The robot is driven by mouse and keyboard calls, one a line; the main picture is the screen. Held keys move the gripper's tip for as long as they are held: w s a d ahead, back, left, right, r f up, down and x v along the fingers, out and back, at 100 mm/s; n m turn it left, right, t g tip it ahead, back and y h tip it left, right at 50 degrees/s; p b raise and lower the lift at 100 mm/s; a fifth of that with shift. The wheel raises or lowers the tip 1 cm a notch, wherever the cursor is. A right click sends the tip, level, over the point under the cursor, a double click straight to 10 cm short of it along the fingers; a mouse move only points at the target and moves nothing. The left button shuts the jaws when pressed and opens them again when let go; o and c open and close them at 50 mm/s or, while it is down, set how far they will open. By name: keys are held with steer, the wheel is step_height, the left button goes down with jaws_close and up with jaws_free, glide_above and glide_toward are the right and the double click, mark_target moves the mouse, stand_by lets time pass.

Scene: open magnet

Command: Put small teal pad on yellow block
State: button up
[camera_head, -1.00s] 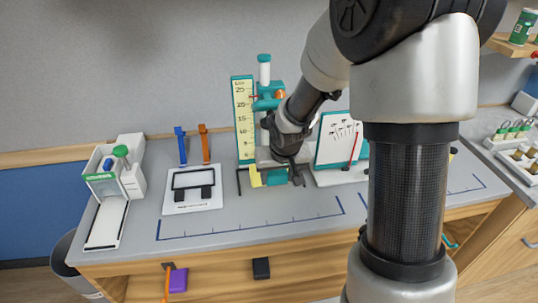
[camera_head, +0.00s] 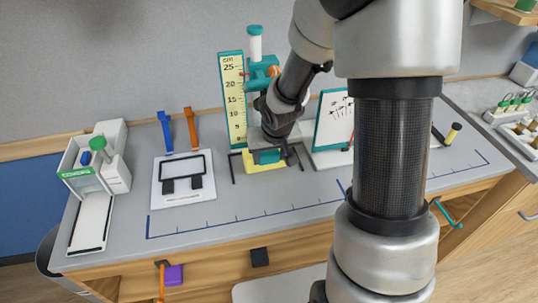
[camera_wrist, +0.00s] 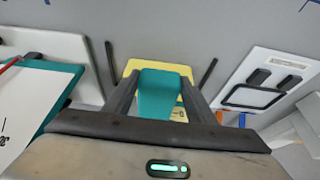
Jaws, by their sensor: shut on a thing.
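The small teal pad (camera_head: 268,156) is between the fingers of my gripper (camera_head: 274,154), low over the bench at the foot of the ruler stand. It also shows in the wrist view (camera_wrist: 158,95), with a finger on each side. The yellow block (camera_head: 264,169) lies right below and around the pad in the head view. In the wrist view the yellow block (camera_wrist: 133,67) shows past the pad's far edge and sides. I cannot tell whether the pad touches the block. My gripper is shut on the pad and partly hides the block.
The tall yellow centimetre ruler (camera_head: 232,95) and the teal stand (camera_head: 256,75) rise close behind. A white board with a teal frame (camera_head: 333,118) stands to the right. A white plate with black pads (camera_head: 183,190) lies to the left.

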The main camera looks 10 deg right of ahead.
steer(key=o, duration=1)
steer(key=shift+r+p, duration=0.2)
steer(key=shift+p, duration=0.15)
steer(key=shift+p+v, duration=1.6)
steer(key=shift+v, duration=4.25)
